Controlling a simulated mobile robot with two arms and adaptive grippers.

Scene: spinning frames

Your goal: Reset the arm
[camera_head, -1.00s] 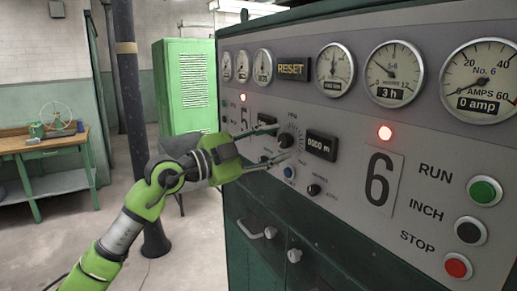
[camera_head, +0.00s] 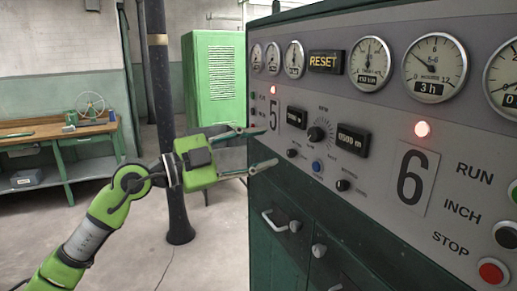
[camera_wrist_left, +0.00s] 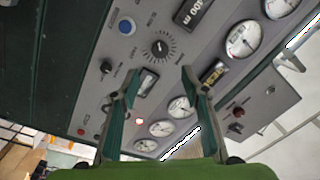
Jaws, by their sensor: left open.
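My left gripper (camera_head: 268,147) is open and empty in the head view, its two fingers spread in front of the left edge of the grey control panel (camera_head: 395,190). The black RPM knob (camera_head: 316,134) is to the right of the fingertips and apart from them. In the wrist view the open fingers of the left gripper (camera_wrist_left: 162,84) show against the panel, with the knob (camera_wrist_left: 160,47) beyond them. My left arm reaches in from the lower left, bent at the elbow. My right gripper is in neither view.
A dark post (camera_head: 165,120) stands behind the left arm. A green cabinet (camera_head: 213,80) and a green workbench (camera_head: 60,150) stand farther back. Drawer handles (camera_head: 281,222) stick out below the panel. The floor left of the panel is open.

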